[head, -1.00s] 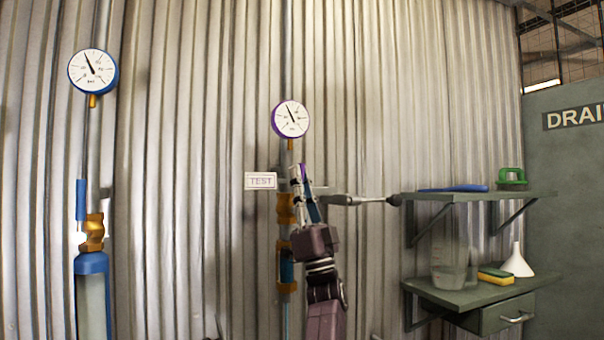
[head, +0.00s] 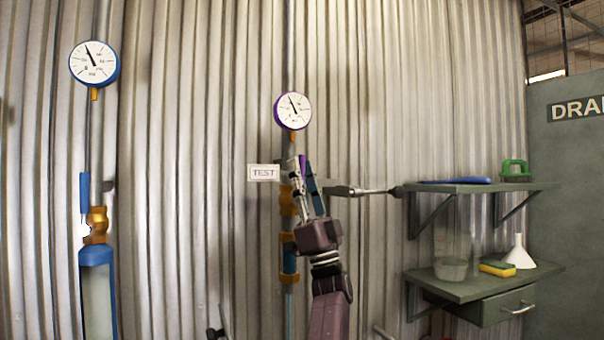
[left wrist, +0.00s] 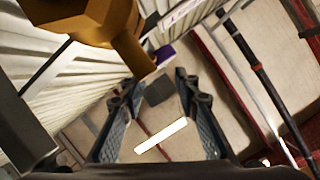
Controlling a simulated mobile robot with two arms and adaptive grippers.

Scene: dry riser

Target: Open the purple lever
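A narrow purple piece (head: 303,165), likely the purple lever, shows at my left gripper's fingertips below the purple-rimmed gauge (head: 292,111). Most of it is hidden by the fingers. My left gripper (head: 304,175) points up in front of the middle pipe, right of the TEST sign (head: 263,173). In the left wrist view its fingers (left wrist: 153,92) stand apart, open, with nothing clearly held. A brass fitting (left wrist: 105,25) and a purple patch (left wrist: 164,54) show beyond them; whether that patch is lever or gauge I cannot tell. My right gripper is not in view.
A blue-rimmed gauge (head: 94,64) and blue lever (head: 85,193) are on the left pipe. A grey rod-like part (head: 360,190) sticks out right of my gripper. Wall shelves (head: 480,187) stand further right. Bare corrugated wall lies between the pipes.

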